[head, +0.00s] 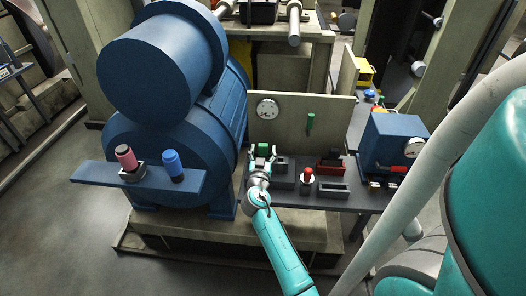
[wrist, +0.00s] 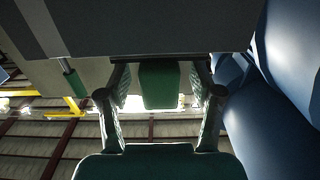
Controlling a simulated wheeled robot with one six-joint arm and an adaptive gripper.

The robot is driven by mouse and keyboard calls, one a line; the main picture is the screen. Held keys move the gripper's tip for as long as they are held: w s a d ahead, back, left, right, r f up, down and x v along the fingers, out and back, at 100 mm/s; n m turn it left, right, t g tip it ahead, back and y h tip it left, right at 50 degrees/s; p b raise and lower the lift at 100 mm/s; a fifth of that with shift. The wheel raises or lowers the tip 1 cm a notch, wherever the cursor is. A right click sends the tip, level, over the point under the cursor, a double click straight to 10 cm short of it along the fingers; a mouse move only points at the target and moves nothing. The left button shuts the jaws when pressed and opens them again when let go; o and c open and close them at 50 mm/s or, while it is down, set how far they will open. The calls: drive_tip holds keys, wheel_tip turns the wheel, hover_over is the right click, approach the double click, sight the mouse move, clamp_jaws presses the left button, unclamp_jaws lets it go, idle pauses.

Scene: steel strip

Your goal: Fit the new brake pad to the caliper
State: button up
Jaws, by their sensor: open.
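My gripper (head: 262,153) is open at the left end of the dark bench, beside the blue drum. A small green block (head: 262,149) shows between its fingers in the head view. In the wrist view the green block (wrist: 160,85) lies between the two fingers, with a visible gap on each side. It may be the brake pad; I cannot tell for sure. My gripper also shows in the wrist view (wrist: 160,100). I cannot clearly make out which part is the caliper. The block's far end is hidden.
Dark holders (head: 333,190) and a red-topped post (head: 307,178) stand on the bench, right of my gripper. A blue box (head: 393,140) stands right. The blue drum (head: 165,150) closes the left side.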

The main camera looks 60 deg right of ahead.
drive_tip(key=v, duration=1.2)
idle(0.4)
